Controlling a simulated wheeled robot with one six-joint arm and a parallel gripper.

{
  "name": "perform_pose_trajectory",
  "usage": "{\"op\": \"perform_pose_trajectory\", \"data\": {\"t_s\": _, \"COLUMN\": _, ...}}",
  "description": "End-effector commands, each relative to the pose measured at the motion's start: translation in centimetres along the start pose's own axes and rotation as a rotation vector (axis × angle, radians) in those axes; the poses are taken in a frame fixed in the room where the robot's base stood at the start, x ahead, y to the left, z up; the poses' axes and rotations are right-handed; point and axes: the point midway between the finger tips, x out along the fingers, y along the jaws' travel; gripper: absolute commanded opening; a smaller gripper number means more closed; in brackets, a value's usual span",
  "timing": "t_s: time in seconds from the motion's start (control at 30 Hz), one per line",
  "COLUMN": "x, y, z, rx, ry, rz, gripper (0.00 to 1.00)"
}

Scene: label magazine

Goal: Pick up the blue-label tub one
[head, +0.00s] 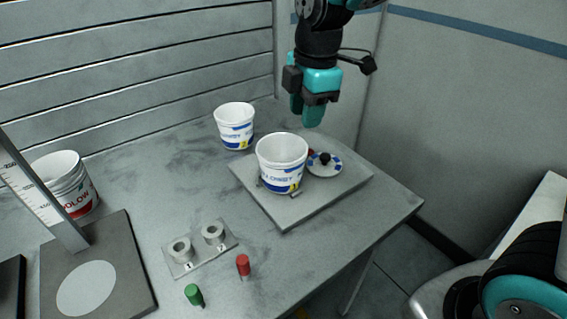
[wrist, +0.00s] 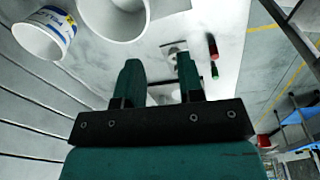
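Two white tubs with blue labels show in the head view. One blue-label tub (head: 282,165) stands upright on a grey square plate (head: 330,196). The other blue-label tub (head: 235,128) stands on the table behind it, to the left. In the wrist view that rear tub (wrist: 42,38) is at upper left, and a white tub (wrist: 115,18), probably the one on the plate, is cut by the top edge. My gripper (head: 313,118) hangs above and behind the plate, to the right of both tubs. Its fingers (wrist: 160,80) are apart in the wrist view with nothing held between them.
A round blue-and-white disc with a black knob (head: 325,159) is beside the tub on the plate. A red-label tub (head: 65,183) stands at left behind an upright scale (head: 40,197). A two-socket block (head: 200,247), green peg (head: 194,295) and red peg (head: 243,265) are in front.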

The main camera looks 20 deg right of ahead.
Motion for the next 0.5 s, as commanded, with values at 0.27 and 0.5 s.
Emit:
{"op": "perform_pose_trajectory", "data": {"t_s": 0.27, "x": 2.1, "y": 2.4, "z": 1.3, "rx": -0.163, "ry": -0.04, "rz": -0.012, "gripper": 0.35}}
{"op": "perform_pose_trajectory", "data": {"t_s": 0.5, "x": 7.3, "y": 2.2, "z": 1.5, "rx": -0.161, "ry": -0.04, "rz": -0.014, "gripper": 0.35}}
